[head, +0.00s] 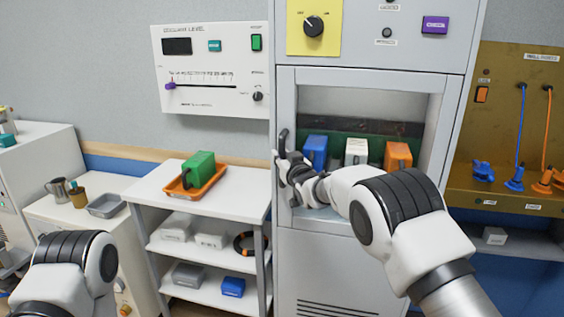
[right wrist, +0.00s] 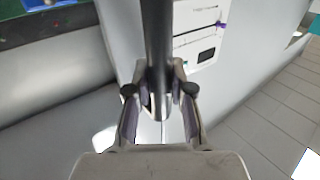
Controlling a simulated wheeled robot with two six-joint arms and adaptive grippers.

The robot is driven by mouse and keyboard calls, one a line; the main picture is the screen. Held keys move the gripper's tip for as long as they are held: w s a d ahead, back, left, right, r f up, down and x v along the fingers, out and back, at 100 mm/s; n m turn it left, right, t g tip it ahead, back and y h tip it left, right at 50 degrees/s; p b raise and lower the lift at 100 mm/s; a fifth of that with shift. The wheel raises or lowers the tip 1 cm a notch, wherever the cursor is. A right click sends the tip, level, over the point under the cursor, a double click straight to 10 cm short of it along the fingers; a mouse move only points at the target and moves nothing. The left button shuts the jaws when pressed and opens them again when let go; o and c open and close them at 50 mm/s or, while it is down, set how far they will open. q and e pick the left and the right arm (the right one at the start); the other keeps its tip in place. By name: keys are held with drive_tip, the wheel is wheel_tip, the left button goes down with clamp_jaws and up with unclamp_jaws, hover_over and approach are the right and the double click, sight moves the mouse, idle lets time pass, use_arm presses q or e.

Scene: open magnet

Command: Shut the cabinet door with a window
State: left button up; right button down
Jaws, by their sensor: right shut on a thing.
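The cabinet door (head: 450,110) is a grey frame around a large window and has a dark vertical handle (head: 283,143) on its left side. The door looks flush or nearly flush with the cabinet front; I cannot tell whether a small gap is left. My right gripper (head: 287,168) is shut on the handle. In the right wrist view the gripper (right wrist: 160,95) has a finger on each side of the dark handle bar (right wrist: 157,40). Behind the window stand a blue, a white and an orange block. My left gripper is out of view; only its arm shows at lower left.
A white shelf cart (head: 145,190) with a green block (head: 199,170) in an orange tray stands left of the cabinet. A control panel (head: 212,65) hangs on the wall above it. A brown panel (head: 545,120) with cables is at the right.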

drive_tip(key=shift+w+r, duration=0.15)
drive_tip(key=shift+r, duration=0.25)
